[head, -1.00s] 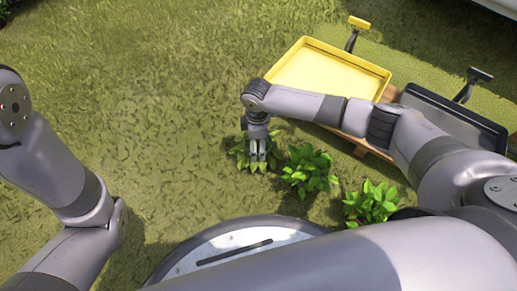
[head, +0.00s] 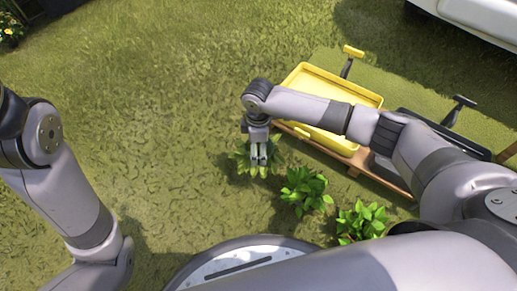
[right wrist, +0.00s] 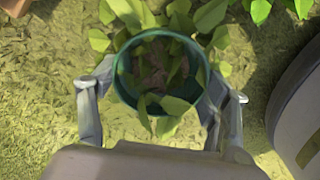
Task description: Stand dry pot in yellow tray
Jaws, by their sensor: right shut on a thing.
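My right gripper (head: 259,158) is shut on a potted plant with green leaves (head: 243,163) at the middle of the head view. In the right wrist view, the teal pot (right wrist: 122,85) stands between the two fingers of the gripper (right wrist: 162,98), with brown soil and several leaves inside its rim. I cannot tell whether the pot touches the grass. The yellow tray (head: 316,86) lies beyond my right forearm, which hides part of it; its visible floor is empty. My left arm shows at the left, but its gripper is out of view.
Two more leafy plants (head: 304,190) (head: 362,220) stand to the right of the held one. A black tray (head: 432,130) lies right of the yellow one, on a wooden frame (head: 400,185). A white body (head: 475,18) fills the top right corner. Grass at left is open.

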